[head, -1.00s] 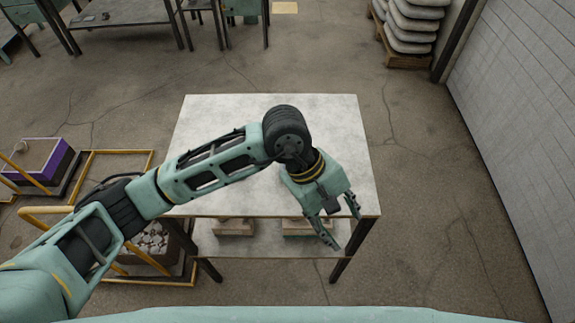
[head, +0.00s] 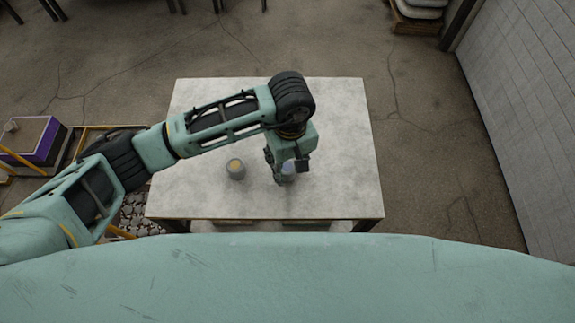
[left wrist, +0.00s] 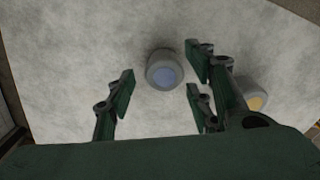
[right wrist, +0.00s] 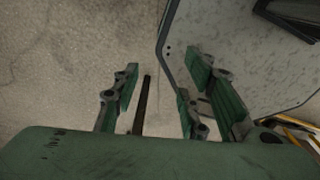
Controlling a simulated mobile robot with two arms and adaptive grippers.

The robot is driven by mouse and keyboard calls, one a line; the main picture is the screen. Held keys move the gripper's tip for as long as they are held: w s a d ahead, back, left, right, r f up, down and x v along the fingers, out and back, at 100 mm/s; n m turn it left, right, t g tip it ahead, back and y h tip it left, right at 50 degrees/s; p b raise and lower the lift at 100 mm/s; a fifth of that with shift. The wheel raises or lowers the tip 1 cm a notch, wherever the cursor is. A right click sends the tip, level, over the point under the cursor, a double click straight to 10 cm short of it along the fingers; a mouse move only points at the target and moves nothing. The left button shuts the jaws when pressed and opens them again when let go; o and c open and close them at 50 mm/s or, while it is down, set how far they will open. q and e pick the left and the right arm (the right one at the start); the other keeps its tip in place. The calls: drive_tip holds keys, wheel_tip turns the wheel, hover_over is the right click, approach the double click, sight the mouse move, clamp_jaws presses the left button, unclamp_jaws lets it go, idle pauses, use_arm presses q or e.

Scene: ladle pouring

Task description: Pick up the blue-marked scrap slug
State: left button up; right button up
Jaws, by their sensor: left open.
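The blue-marked scrap slug (left wrist: 164,70) is a short grey cylinder with a blue disc on top, upright on the pale table. In the left wrist view it sits between and just beyond the fingertips of my left gripper (left wrist: 158,78). In the head view the slug (head: 289,169) is partly hidden by that gripper (head: 279,180), which points down over it. My left gripper is open and empty; contact with the slug cannot be told. My right gripper (right wrist: 159,76) is open and empty, seen only in its wrist view, with floor beyond it.
A similar slug with a yellow-orange mark (head: 236,169) stands left of the blue one on the table (head: 335,120); it also shows in the left wrist view (left wrist: 254,100). The table's right part is clear. A purple-sided box (head: 47,143) stands at the left.

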sight(290, 166)
use_arm(q)
wheel_tip(290, 166, down, 2)
drive_tip(key=shift+f+p, duration=0.2)
drive_tip(key=shift+p, duration=0.1)
drive_tip(key=shift+w+f, duration=0.1)
drive_tip(key=shift+f, duration=0.3)
drive_tip(key=c, duration=0.8)
clamp_jaws()
use_arm(e)
drive_tip(key=shift+w+a+r, duration=0.25)
drive_tip(key=shift+w+r, duration=0.45)
drive_tip(key=shift+w, duration=0.2)
use_arm(q)
drive_tip(key=shift+r, duration=0.1)
use_arm(e)
drive_tip(key=shift+w, duration=0.15)
